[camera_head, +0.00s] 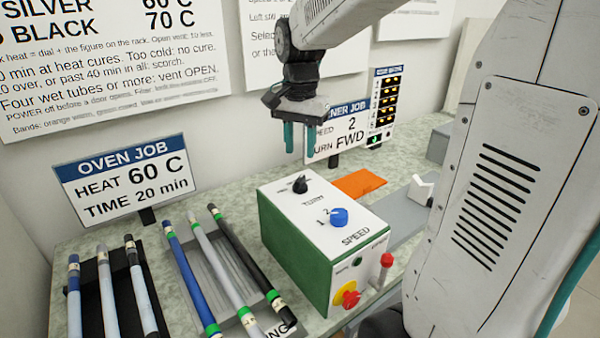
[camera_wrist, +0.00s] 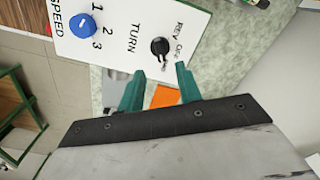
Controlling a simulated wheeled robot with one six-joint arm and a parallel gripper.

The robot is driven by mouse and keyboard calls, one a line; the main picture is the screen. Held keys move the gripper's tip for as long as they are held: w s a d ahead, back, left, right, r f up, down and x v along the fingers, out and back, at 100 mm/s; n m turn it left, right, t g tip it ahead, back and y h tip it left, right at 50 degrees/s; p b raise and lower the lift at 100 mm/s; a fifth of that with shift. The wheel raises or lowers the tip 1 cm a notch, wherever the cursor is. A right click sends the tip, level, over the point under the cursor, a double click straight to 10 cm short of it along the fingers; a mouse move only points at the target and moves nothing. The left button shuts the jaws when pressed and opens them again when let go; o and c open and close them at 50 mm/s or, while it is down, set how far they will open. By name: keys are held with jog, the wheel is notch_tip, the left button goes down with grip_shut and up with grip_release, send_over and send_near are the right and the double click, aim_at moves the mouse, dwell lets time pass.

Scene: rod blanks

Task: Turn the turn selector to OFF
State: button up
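The turn selector is a black knob (camera_head: 299,185) on the white top of a green control box (camera_head: 285,250). The wrist view shows the same knob (camera_wrist: 160,47) beside the word TURN, with REV and OFF printed next to it. Which mark its pointer is on is too small to tell for sure. My gripper (camera_head: 298,138) hangs above the back of the box, fingers pointing down, apart from the knob. In the wrist view its two green fingers (camera_wrist: 158,85) are spread with nothing between them.
A blue SPEED knob (camera_head: 339,216) sits on the same box top. A red and yellow knob (camera_head: 350,298) and a red-tipped lever (camera_head: 385,262) are at its front. Racks of rods (camera_head: 215,275) stand left. An orange plate (camera_head: 360,183) lies behind the box.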

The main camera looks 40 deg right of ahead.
aim_at(300, 178)
notch_tip(300, 178, down, 8)
jog(key=shift+r, duration=0.2)
grip_shut()
